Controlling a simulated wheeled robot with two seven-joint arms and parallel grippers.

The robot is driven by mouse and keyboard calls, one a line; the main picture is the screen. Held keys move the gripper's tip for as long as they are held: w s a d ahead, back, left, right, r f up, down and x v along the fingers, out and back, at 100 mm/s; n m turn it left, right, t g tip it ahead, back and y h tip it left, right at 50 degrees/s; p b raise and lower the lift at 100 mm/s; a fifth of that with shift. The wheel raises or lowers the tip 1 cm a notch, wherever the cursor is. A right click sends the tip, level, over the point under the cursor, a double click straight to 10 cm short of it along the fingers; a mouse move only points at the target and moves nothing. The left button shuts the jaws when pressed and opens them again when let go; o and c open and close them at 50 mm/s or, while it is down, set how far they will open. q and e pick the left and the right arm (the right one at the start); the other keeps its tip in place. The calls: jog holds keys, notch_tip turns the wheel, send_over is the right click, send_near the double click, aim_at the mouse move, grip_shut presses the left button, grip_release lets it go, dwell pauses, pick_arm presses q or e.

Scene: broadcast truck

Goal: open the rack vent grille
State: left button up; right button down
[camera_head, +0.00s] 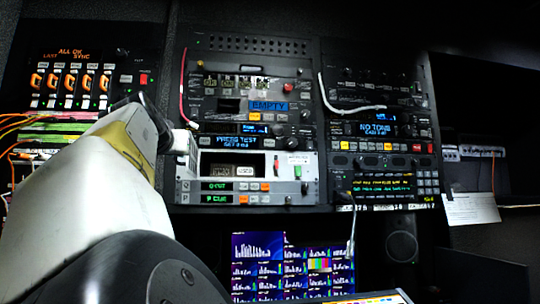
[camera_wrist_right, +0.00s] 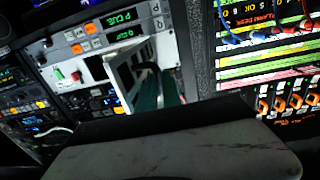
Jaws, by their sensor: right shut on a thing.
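The rack vent grille (camera_wrist_right: 122,78) is a pale slatted panel in the right wrist view, where the rack shows upside down. It stands out at an angle from the rack face, so it is at least partly open. My right gripper (camera_wrist_right: 155,80) is shut on its dark handle; the exact contact is in shadow. In the head view a large white and yellow arm of mine covers the lower left and hides the fingertips. There the grille shows only as a narrow pale edge (camera_head: 193,157) beside the light-coloured unit. My left gripper is in neither view.
The light-coloured unit (camera_head: 292,187) has green displays and small buttons. Dark rack modules (camera_head: 374,130) with hanging cables are to its right. A panel of orange switches (camera_head: 70,82) and patch cables are at the left. Monitors (camera_head: 280,265) glow below.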

jog(key=shift+s+a+r+h, duration=0.15)
jog(key=shift+a+r+h, duration=0.25)
jog(key=shift+r, duration=0.15)
jog(key=shift+m, duration=0.3)
jog(key=c, duration=1.5)
grip_release()
jog(key=shift+c, duration=0.2)
